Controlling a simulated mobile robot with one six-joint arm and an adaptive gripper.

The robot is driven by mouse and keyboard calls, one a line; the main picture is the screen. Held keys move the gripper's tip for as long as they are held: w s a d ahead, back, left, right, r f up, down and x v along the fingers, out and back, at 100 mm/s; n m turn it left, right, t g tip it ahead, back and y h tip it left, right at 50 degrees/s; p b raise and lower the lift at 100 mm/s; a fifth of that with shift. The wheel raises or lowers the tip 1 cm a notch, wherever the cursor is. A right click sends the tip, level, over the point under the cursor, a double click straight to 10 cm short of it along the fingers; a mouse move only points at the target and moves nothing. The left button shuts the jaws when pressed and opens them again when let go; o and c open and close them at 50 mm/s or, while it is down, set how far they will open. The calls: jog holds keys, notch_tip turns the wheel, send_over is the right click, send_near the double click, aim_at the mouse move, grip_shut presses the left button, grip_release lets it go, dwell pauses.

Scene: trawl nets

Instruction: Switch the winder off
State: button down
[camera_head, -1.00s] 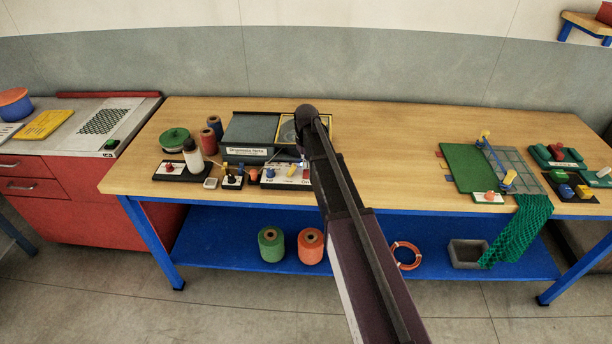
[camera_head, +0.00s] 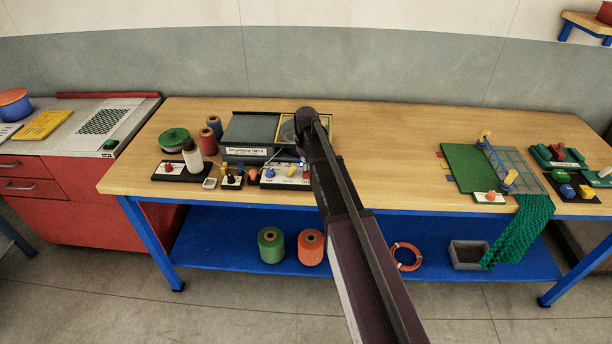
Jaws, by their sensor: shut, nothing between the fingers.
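A white control plate (camera_head: 280,182) lies near the front edge of the bench, left of my arm. It carries a blue knob (camera_head: 270,172) and a yellow lever (camera_head: 292,170); its lettering is too small to read surely. Which device is the winder I cannot tell for certain. A green spool (camera_head: 173,140) stands behind a black base with a red knob (camera_head: 170,167) farther left. My arm reaches over the bench and hides the plate's right part. My gripper (camera_head: 302,158) is mostly hidden behind the arm, close to this plate; it is shut and empty. Contact with the lever cannot be seen.
A dark grey box (camera_head: 250,132) and a yellow-framed tray (camera_head: 285,122) stand behind the plate. A white bottle (camera_head: 192,158) and small switches (camera_head: 232,180) stand left. A green board (camera_head: 468,166) and net (camera_head: 520,232) are at right. The bench middle is clear.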

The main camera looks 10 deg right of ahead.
jog(key=shift+f+b, duration=0.5)
jog(key=shift+f, duration=0.05)
dwell(0.4)
jog(key=shift+r, duration=0.2)
jog(key=shift+r+p, duration=3.35)
jog(key=shift+p, duration=0.25)
jog(key=s+m, duration=0.3)
jog(key=s, duration=2.4)
jog(key=shift+s, duration=0.25)
jog(key=shift+a, duration=0.15)
